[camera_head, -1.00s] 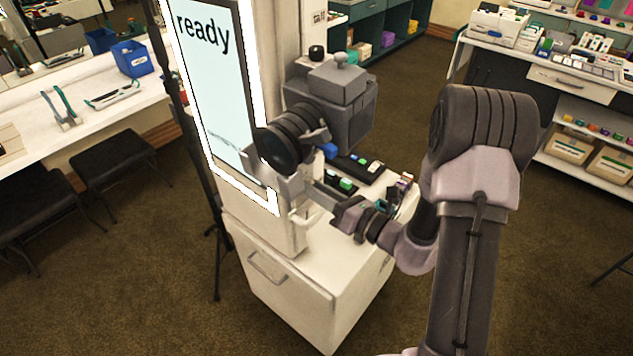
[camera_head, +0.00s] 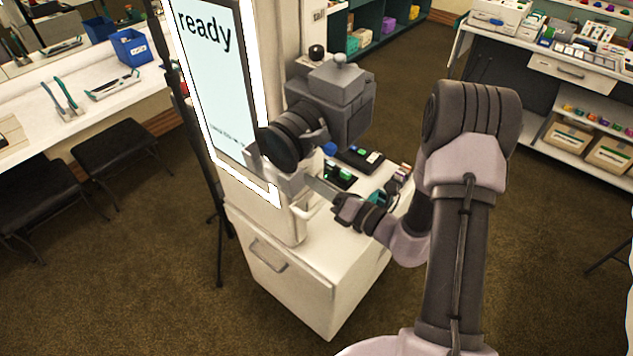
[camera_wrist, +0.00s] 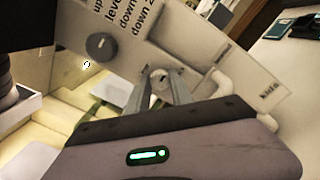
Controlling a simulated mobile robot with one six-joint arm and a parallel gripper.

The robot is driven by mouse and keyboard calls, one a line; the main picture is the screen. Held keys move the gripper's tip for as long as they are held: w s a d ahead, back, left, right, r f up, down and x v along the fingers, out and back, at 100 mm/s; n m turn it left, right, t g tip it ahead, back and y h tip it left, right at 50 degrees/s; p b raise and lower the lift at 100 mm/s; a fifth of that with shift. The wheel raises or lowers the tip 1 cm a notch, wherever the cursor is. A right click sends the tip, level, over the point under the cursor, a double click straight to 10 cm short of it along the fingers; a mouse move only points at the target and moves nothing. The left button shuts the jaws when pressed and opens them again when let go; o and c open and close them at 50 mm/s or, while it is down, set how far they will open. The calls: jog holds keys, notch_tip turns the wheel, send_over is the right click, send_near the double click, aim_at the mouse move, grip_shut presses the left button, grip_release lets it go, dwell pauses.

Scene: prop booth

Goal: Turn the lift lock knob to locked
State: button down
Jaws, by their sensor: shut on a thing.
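In the wrist view, a pale panel carries a small light round knob (camera_wrist: 160,78), which I take to be the lift lock knob. My gripper (camera_wrist: 168,88) has its two grey fingers on either side of this knob, shut on it. Small labels beside it are too blurred to read, so its setting cannot be told. In the head view my gripper (camera_head: 318,188) reaches the booth column (camera_head: 268,212) below the camera; the knob itself cannot be made out there.
A larger grey knob (camera_wrist: 101,46) sits on the same panel, near printed words such as "level" and "down". A screen (camera_head: 215,75) reads "ready". Small items stand on the white cabinet (camera_head: 290,285).

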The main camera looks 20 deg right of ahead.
jog(key=c, duration=1.1)
grip_release()
jog(key=shift+s, duration=0.1)
jog(key=v, duration=1.7)
jog(key=shift+s+d+p, duration=0.1)
jog(key=shift+s+p, duration=0.05)
jog(key=shift+p, duration=0.25)
